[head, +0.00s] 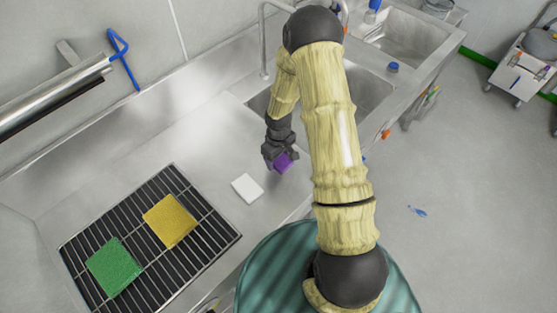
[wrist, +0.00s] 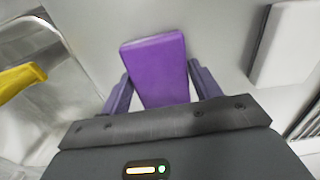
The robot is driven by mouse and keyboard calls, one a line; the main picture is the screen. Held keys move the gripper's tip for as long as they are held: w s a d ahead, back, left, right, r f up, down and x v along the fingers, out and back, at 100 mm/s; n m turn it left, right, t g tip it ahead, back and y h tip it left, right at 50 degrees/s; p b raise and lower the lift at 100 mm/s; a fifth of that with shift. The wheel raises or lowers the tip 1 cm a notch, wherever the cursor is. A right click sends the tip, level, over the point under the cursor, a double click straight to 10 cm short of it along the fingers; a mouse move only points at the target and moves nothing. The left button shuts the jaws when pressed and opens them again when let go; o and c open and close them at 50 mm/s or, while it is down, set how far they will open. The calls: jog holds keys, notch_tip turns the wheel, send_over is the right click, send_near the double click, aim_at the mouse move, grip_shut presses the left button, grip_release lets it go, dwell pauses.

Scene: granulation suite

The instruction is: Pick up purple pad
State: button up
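The purple pad (head: 285,162) is at my gripper (head: 279,157) over the steel counter, near the sink's front corner. In the wrist view, the purple pad (wrist: 157,70) lies between the two fingers of my gripper (wrist: 160,72). Both fingertips appear to press on its side edges, so the gripper looks shut on it. The pad's near end is partly hidden by the gripper body. I cannot tell whether the pad touches the counter or is just above it.
A white pad (head: 247,188) lies on the counter (head: 190,130), left of my gripper. A black wire rack (head: 155,275) holds a yellow pad (head: 170,221) and a green pad (head: 114,266). A sink basin (head: 360,98) and a tap (head: 263,45) are behind the arm.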

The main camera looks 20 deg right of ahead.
jog(key=c, duration=0.6)
notch_tip(320, 180, up, 10)
jog(key=shift+b, duration=0.9)
jog(key=o, duration=0.6)
jog(key=shift+c, duration=0.2)
jog(key=c, duration=0.4)
jog(key=shift+o, duration=0.2)
notch_tip(320, 180, down, 7)
jog(key=m, duration=0.5)
jog(key=shift+w+a+r+m, duration=0.1)
jog(key=shift+a+r+m, duration=0.1)
jog(key=shift+m, duration=0.2)
jog(key=shift+d+f, duration=0.1)
